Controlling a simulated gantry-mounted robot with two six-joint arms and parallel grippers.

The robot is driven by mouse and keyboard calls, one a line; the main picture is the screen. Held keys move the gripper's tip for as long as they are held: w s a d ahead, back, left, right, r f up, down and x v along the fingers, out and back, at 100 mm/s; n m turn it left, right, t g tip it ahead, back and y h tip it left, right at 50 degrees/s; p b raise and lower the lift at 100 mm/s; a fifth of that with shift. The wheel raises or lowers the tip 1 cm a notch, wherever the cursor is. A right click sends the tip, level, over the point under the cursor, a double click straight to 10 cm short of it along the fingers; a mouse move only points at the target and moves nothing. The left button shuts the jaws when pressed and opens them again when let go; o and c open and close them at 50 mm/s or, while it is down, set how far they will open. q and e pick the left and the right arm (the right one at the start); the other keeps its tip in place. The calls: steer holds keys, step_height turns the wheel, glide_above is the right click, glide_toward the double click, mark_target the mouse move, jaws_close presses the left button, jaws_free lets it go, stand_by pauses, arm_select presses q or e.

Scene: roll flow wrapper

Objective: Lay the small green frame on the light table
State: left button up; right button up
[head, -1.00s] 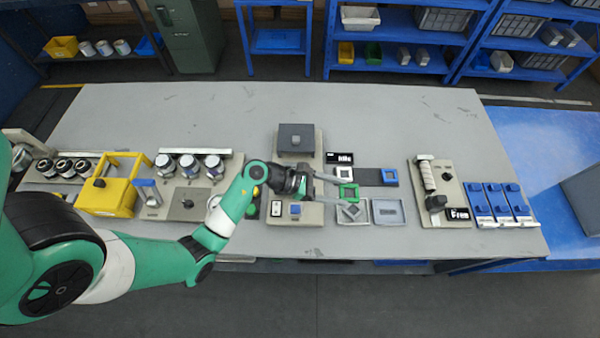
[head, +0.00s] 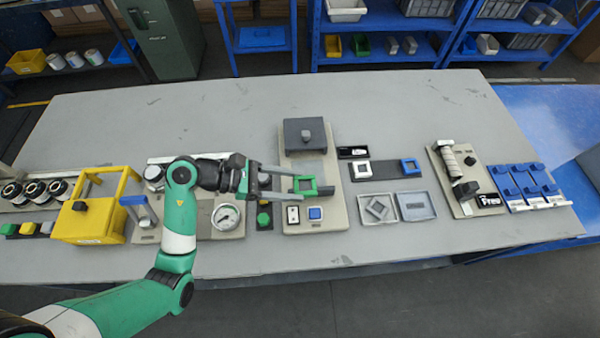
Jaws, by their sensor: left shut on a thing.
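The frame is over a beige station plate (head: 330,218). I cannot tell its height above the plate. The plate carries a dark grey block with a knob (head: 305,133), a greyish square patch, a white switch (head: 293,215) and a blue button (head: 315,213). No surface is clearly marked as the light table; the fingers partly hide the plate's middle. My right gripper is not in view.
To the right, a dark strip (head: 385,170) holds a white frame (head: 362,170) and a blue frame (head: 409,165). Two grey trays stand in front, the left tray (head: 362,218) holding a grey frame. A round gauge (head: 226,216) stands left. The table's back is clear.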

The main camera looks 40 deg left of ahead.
arm_select(q)
steer(key=w+a+f+b, duration=0.1)
steer(key=w+a+f, duration=0.1)
steer(key=w+a+f+b, duration=0.1)
steer(key=w+f+b, duration=0.1)
steer(key=w+f, duration=0.1)
steer(key=w+a+f+b, duration=0.2)
steer(key=shift+w+a+f, duration=0.3)
steer(key=shift+a, duration=0.05)
steer(key=shift+w+a+f, duration=0.15)
steer(key=shift+w+a, duration=0.1)
steer(key=shift+w+a+f+b, duration=0.1)
steer(key=shift+w+f+b, duration=0.1)
steer(key=shift+f+b, duration=1.45)
steer(key=o, duration=1.3)
steer(key=shift+f+p, duration=0.35)
steer(key=shift+p, duration=0.1)
steer(key=shift+r, duration=0.1)
